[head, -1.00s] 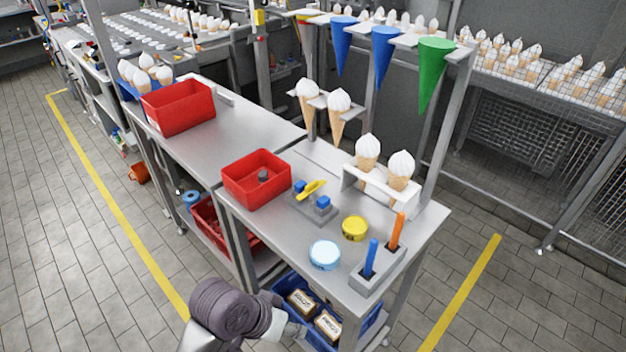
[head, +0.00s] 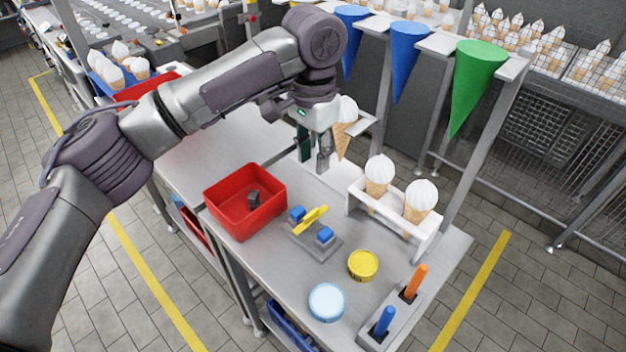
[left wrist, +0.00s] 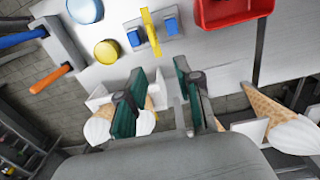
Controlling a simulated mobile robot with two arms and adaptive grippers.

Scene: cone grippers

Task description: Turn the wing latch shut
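The wing latch has a yellow wing (head: 312,220) on a grey base plate (head: 322,248), with a blue block (head: 297,213) and another blue block (head: 325,235) on either side. The wing lies crosswise to the line between the blocks. In the left wrist view the yellow wing (left wrist: 150,32) is at the top centre. My left gripper (head: 313,154) hangs above the table behind the latch, fingers pointing down, apart from it. Its fingers (left wrist: 158,100) are spread with nothing between them. My right gripper is in neither view.
A red bin (head: 245,222) with a dark object inside stands left of the latch. A yellow tin (head: 363,265), a pale blue lid (head: 327,301) and a holder with orange and blue handles (head: 390,318) stand in front. A white rack (head: 392,222) of cones stands right, near the gripper.

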